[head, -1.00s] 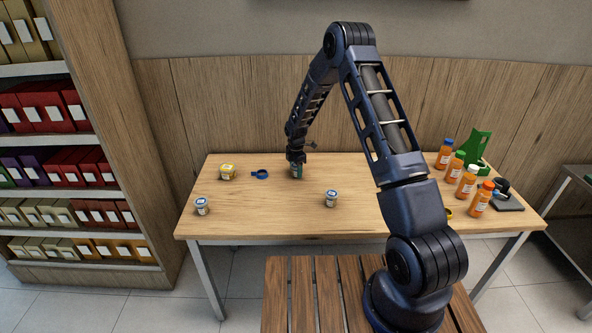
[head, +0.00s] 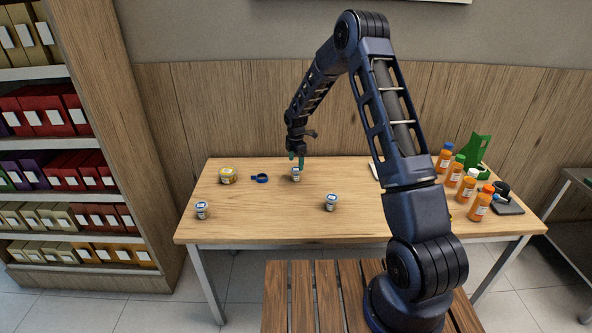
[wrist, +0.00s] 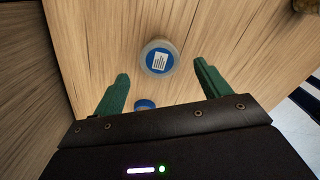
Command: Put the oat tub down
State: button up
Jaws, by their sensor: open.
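A small tub with a blue lid and white label stands upright on the table below my gripper; I take it as the oat tub (head: 296,174), though its label is too small to read. My gripper (head: 296,158) is open and empty, pointing down just above it. In the wrist view the tub (wrist: 158,58) shows from above, ahead of and between the spread green fingers, with bare table between it and each finger.
Two similar tubs stand at the table's front left (head: 201,210) and front middle (head: 331,202). A yellowish tub (head: 228,176) and a blue ring-shaped thing (head: 260,178) are to the left. Several orange bottles (head: 467,185) and a green stand (head: 475,152) are at the right.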

jog(key=shift+r, duration=2.65)
notch_tip(320, 180, up, 14)
jog(key=m+t, duration=0.1)
jog(key=m, duration=0.4)
send_over(296, 169)
jog(key=s+d, duration=0.6)
jog(key=d, duration=0.2)
jog(key=s+d+r+m+t, duration=0.1)
jog(key=s+d+r+m, duration=0.6)
jog(key=s+r, duration=0.45)
jog(key=s+d+r+m+t, duration=0.1)
jog(key=s+d+m, duration=0.2)
jog(key=s, duration=0.6)
jog(key=s+d+r+m, duration=0.2)
jog(key=s+d+m, duration=0.2)
jog(key=s, duration=0.5)
jog(key=s+d+r+m+t, duration=0.1)
jog(key=s+d+m, duration=0.3)
jog(key=s, duration=0.5)
jog(key=shift+s+r+t, duration=0.25)
jog(key=shift+r+t, duration=0.05)
jog(key=shift+r, duration=0.4)
jog(key=shift+c, duration=0.5)
